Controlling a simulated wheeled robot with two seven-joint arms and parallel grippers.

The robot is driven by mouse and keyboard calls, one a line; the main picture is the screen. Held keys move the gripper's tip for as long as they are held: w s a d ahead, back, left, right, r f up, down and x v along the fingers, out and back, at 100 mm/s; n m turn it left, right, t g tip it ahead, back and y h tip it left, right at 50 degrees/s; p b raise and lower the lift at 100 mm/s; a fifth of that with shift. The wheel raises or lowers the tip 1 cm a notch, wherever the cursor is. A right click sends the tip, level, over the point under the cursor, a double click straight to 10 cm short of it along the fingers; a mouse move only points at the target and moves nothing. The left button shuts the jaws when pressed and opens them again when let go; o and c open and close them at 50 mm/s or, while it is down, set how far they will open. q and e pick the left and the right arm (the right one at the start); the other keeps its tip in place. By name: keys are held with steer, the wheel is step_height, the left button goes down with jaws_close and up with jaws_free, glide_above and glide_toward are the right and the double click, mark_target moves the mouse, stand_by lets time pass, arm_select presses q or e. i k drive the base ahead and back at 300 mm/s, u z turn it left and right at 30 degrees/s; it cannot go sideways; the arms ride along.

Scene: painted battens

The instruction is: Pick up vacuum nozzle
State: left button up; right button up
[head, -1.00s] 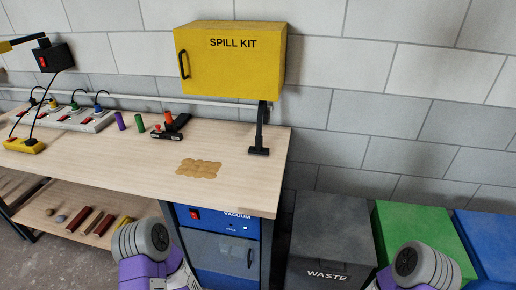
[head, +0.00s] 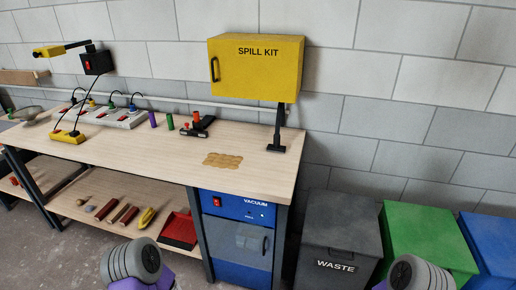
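A black upright tube with a flat, wide foot (head: 277,140) stands at the right end of the wooden bench, under the yellow box; it looks like the vacuum nozzle, though I cannot be sure. Its top end meets or passes behind the box. A blue cabinet marked VACUUM (head: 243,210), with a red switch and a green light, sits under the bench's right end. Only purple and grey parts of my two arms show at the bottom edge, well short of the bench. Neither gripper's fingers are in view.
The bench (head: 180,165) carries a tan patch (head: 222,160), a black-and-red tool (head: 200,126), small coloured cylinders and a power strip (head: 115,117). The yellow SPILL KIT box (head: 257,75) overhangs its right end. Waste (head: 340,240), green and blue bins stand right. A red dustpan (head: 180,230) lies on the shelf.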

mark_target(276, 147)
steer(key=u, duration=0.95)
steer(key=i, duration=0.8)
steer(key=z, duration=0.9)
